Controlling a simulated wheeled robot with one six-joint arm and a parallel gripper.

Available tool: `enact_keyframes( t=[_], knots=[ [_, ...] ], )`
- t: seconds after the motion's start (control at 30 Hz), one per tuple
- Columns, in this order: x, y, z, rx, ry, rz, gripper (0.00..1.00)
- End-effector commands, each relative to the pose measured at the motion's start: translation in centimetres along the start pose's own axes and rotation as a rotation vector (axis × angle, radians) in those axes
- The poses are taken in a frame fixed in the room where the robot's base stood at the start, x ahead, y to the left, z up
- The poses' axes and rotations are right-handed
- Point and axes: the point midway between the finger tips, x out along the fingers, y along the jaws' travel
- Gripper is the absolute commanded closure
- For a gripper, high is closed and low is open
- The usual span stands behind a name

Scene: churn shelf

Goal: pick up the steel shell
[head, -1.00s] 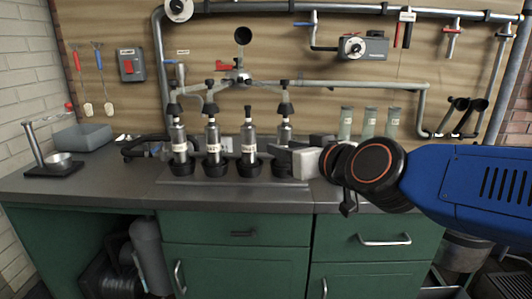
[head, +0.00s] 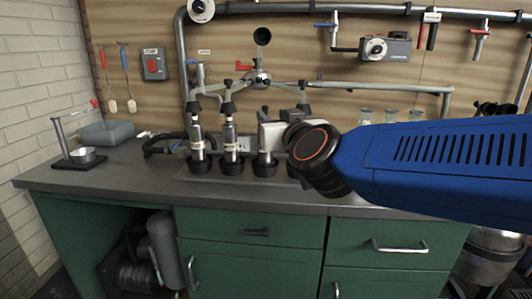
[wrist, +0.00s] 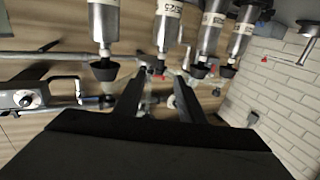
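Several alike steel shells with pale labels and black caps stand upright in black cups on the counter. In the head view one is at the left (head: 197,140), one beside it (head: 230,139) and a third (head: 265,143) partly behind my gripper (head: 284,120). Any shell further right is hidden by my gripper and arm. The pictures do not single out one as the steel shell. In the wrist view, where the shells hang upside down, my gripper (wrist: 159,78) is open and empty. One shell (wrist: 168,30) lies just beyond the gap between its fingertips.
A horizontal pipe (head: 350,86) with a valve (head: 257,77) runs behind the shells. Clear jars (head: 390,116) stand right of my gripper. A balance-like stand (head: 80,155) and grey basin (head: 107,132) are at the left. The counter's front strip is clear.

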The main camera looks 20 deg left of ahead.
Motion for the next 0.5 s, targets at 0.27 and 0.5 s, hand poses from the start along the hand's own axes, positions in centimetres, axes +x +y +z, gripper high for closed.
enact_keyframes(
  t=[0.27,0.5],
  knots=[
    [4.6,0.0,0.1,-0.001,-0.002,0.000,0.64],
    [6.6,0.1,0.1,0.000,-0.001,0.000,0.64]
  ],
)
